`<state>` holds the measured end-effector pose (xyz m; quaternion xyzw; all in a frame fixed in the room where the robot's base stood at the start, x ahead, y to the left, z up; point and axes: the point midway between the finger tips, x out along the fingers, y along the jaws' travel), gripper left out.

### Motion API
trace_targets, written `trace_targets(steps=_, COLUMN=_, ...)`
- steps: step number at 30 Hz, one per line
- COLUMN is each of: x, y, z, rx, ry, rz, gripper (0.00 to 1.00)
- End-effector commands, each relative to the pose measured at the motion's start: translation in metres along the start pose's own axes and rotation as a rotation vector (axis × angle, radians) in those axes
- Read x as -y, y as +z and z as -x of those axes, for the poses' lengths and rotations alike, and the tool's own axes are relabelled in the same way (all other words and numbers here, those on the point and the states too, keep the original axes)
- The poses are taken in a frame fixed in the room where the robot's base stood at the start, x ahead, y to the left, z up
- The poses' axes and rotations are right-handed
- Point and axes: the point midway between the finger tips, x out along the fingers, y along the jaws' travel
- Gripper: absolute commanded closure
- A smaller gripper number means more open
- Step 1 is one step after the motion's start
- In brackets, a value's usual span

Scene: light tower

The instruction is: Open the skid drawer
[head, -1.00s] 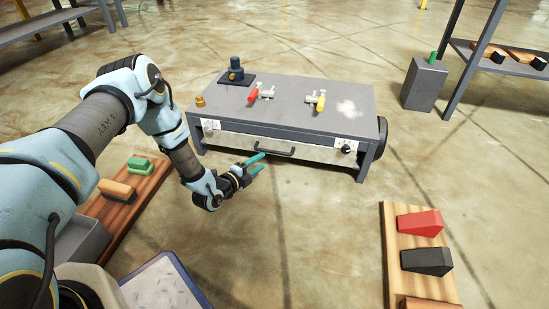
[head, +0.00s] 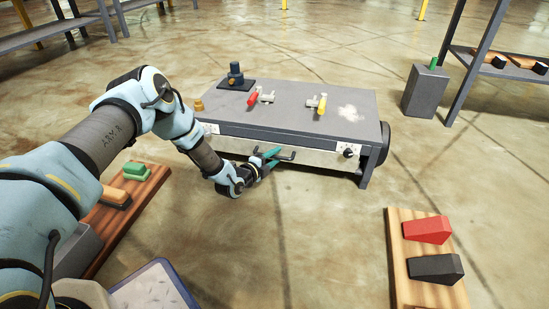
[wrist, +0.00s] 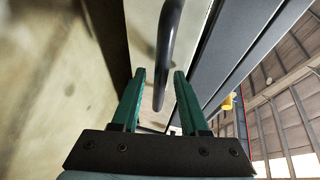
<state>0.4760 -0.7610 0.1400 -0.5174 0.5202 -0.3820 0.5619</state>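The skid (head: 300,105) is a low grey bench-like unit standing on the floor ahead. Its drawer (head: 315,157) has a pale front panel under the top and looks shut. A dark bar handle (head: 284,156) sits on the drawer front. My gripper (head: 270,159) has teal fingers and is at the left part of the handle. In the wrist view, my gripper (wrist: 157,100) is open, and the handle (wrist: 168,50) runs down between its two fingers with gaps on both sides. I cannot tell whether either finger touches it.
The skid top carries a red-handled valve (head: 255,97), a yellow-handled valve (head: 319,103) and a dark blue fitting (head: 236,74). A wooden board (head: 411,285) with red and black wedges lies at right. Another board (head: 125,222) lies at left. The floor before the drawer is clear.

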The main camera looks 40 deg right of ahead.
Motion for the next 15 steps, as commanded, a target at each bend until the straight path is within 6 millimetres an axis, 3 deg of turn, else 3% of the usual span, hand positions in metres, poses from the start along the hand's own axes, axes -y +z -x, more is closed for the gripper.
trace_targets(steps=2, x=-0.0001, y=0.0001, z=0.0002, rx=0.0, ry=0.0, rz=0.0, gripper=0.66)
trace_targets(steps=11, x=-0.0002, y=0.0002, z=0.0003, rx=0.0, ry=0.0, rz=0.0, gripper=1.0)
trace_targets(steps=15, x=-0.0003, y=0.0002, z=0.0003, rx=0.0, ry=0.0, rz=0.0, gripper=1.0)
